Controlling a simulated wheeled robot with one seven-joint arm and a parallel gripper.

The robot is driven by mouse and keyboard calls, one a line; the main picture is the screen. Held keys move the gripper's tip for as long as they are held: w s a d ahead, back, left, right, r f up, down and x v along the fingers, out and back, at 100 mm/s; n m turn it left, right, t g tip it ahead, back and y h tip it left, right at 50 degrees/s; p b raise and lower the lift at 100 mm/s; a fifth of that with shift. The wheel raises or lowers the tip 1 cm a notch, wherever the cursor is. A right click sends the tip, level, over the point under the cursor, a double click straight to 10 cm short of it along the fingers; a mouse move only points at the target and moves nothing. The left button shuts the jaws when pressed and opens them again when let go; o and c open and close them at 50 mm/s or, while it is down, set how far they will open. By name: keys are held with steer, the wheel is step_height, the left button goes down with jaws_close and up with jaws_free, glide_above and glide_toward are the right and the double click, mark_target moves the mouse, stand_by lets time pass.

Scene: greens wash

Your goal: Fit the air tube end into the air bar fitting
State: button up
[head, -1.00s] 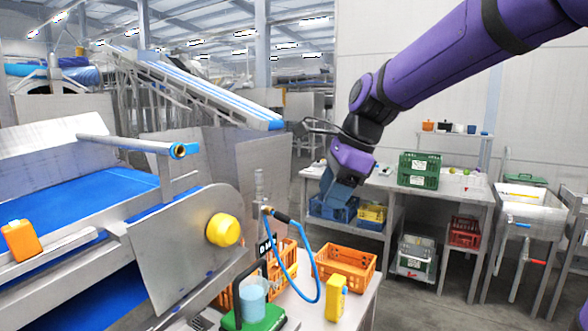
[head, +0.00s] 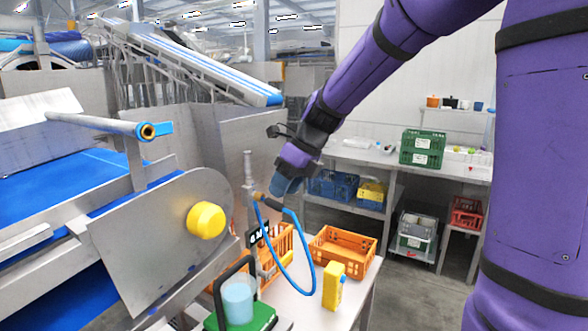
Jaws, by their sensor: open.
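The air bar (head: 95,122) is a grey horizontal pipe over the blue belt at the left. Its near end carries the fitting (head: 148,131), a round brass-coloured opening in a blue collar. The blue air tube (head: 311,262) hangs in a loop beside a grey upright post. Its upper end has a black sleeve (head: 277,203) and a brass-coloured tip (head: 258,195) at the post. My gripper (head: 284,190) is open, pointing down at this tube end, just above or around the black sleeve. I cannot tell whether the jaws touch it; they are small and partly hidden.
A steel side plate with a yellow knob (head: 206,220) stands between the post and the bar. Free air lies above the plate.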

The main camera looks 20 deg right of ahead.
mark_target(292, 213)
steer(key=shift+x, duration=1.95)
jaws_close()
steer(key=shift+s+d, duration=0.1)
steer(key=shift+s, duration=0.15)
steer(key=shift+s+d, duration=0.6)
steer(key=shift+s, duration=0.25)
steer(key=shift+s+d, duration=0.55)
steer(key=shift+s, duration=0.3)
steer(key=shift+s, duration=0.1)
steer(key=shift+s+d+r, duration=0.1)
steer(key=shift+r, duration=0.05)
steer(key=shift+s+d+r, duration=0.35)
steer(key=shift+s+r, duration=0.15)
steer(key=shift+r, duration=0.2)
steer(key=shift+s+d+r, duration=0.35)
steer(key=shift+s+r, duration=0.15)
steer(key=shift+r, duration=0.15)
steer(key=shift+s+d+r, duration=0.35)
steer(key=shift+s+r, duration=0.15)
steer(key=shift+r, duration=0.2)
